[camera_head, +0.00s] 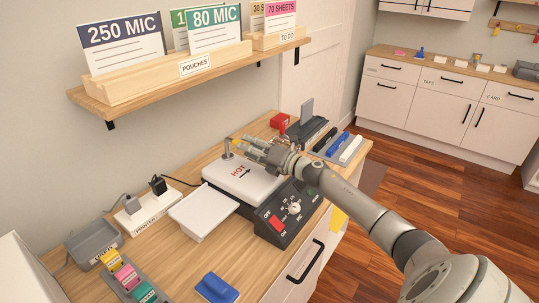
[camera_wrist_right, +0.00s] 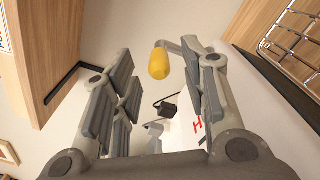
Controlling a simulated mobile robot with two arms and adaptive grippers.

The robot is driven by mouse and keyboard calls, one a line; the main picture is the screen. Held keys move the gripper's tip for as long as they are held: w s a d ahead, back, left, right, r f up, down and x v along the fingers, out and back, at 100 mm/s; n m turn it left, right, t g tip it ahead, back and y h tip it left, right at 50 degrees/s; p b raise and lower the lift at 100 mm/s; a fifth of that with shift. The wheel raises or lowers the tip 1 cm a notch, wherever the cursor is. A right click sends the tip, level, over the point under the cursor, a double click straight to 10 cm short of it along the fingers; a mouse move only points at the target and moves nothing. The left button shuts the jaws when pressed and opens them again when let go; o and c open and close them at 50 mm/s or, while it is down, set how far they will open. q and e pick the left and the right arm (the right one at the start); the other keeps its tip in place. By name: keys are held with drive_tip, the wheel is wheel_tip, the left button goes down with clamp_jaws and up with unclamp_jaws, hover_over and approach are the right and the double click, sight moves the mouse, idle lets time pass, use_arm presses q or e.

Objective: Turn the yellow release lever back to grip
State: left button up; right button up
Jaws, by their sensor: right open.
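The laminator (camera_head: 228,180), with a white top marked HOT and a dark control panel, stands on the wooden counter. The yellow release lever shows clearly in the right wrist view, as a yellow knob (camera_wrist_right: 160,64) on a grey arm. It appears in the gap between my right fingers, nearer the right-hand finger; I cannot tell its depth or whether it touches. My right gripper (camera_head: 248,147) is open above the laminator's far edge, and largely hides the lever in the head view. My left gripper is not in view.
A shelf (camera_head: 190,72) with pouch boxes overhangs the counter at the upper left. A white tray (camera_head: 204,212) adjoins the laminator. A power strip (camera_head: 148,209), a blue block (camera_head: 216,288) and a pen tray (camera_head: 335,147) lie around it.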

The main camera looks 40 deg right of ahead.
drive_tip(key=shift+v, duration=3.9)
